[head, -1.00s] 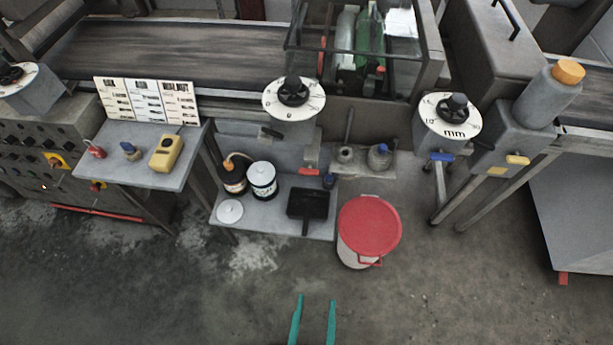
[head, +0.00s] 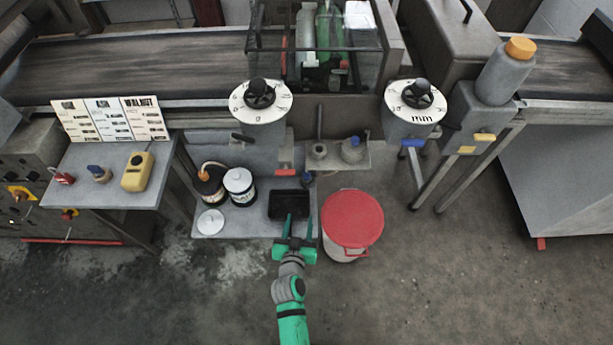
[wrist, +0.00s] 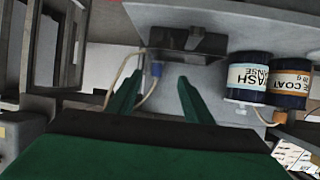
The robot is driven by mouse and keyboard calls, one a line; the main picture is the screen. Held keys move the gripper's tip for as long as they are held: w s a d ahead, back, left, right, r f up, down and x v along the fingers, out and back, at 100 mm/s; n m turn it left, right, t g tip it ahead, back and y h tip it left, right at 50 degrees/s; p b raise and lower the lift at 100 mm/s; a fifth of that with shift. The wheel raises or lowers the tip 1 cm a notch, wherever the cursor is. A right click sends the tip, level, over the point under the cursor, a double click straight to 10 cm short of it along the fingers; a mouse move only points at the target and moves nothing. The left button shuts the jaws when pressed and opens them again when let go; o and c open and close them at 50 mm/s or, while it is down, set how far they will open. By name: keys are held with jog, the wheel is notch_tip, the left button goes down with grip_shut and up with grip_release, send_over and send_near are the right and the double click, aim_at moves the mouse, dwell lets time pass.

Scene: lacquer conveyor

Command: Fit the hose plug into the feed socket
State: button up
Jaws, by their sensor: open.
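My gripper (head: 298,226) is open and empty, its green fingers pointing toward the black tray on the low grey shelf. In the wrist view my gripper (wrist: 160,80) has a small blue-ended piece, probably the hose plug (wrist: 156,70), between and beyond its fingertips, with a pale hose by it. A small blue piece that looks like the same plug (head: 307,178) stands at the shelf's back right in the head view. The feed socket is not clearly identifiable; a grey fitting (head: 319,150) and a blue-topped grey piece (head: 352,148) are on the small ledge above.
The black tray (head: 289,204), two labelled cans (head: 239,187) and a white lid (head: 210,222) are on the low shelf (head: 250,222). A red-lidded bucket (head: 352,217) stands close right of my gripper. Floor in front is clear.

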jog(key=m+h, duration=0.1)
jog(key=h, duration=0.1)
send_near(306, 176)
jog(key=x, duration=0.9)
jog(key=shift+w+f, duration=0.2)
jog(key=shift+w, duration=0.15)
jog(key=shift+c, duration=0.7)
grip_shut()
